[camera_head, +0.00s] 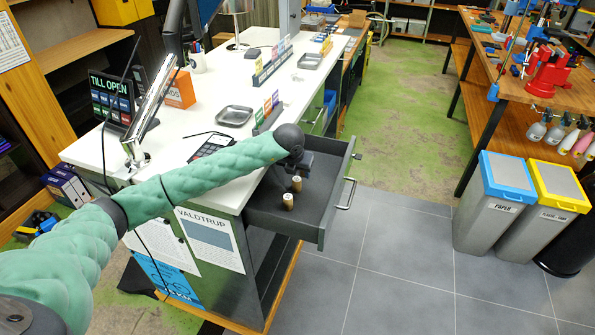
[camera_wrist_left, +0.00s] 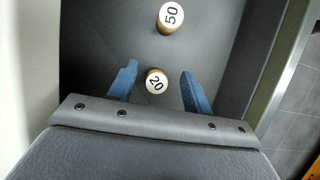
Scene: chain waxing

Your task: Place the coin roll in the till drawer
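The till drawer (camera_head: 329,200) is pulled out of the counter's end, dark inside. Two brown coin rolls with pale tops stand upright on its floor: a nearer one (camera_head: 288,201) and one behind it (camera_head: 297,184). In the left wrist view, the roll marked 20 (camera_wrist_left: 156,83) stands between the blue fingers of my left gripper (camera_wrist_left: 157,88), with a gap on each side. The roll marked 50 (camera_wrist_left: 170,17) stands beyond. My left gripper is open over the drawer; in the head view its fingers (camera_head: 298,166) are hard to make out. My right gripper is not in view.
The white counter (camera_head: 190,145) lies beside the drawer, with a metal tray (camera_head: 234,116), a card terminal (camera_head: 212,145) and a till screen (camera_head: 112,98). Blue-lidded (camera_head: 512,175) and yellow-lidded (camera_head: 558,186) bins stand right. Grey floor is clear before the drawer.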

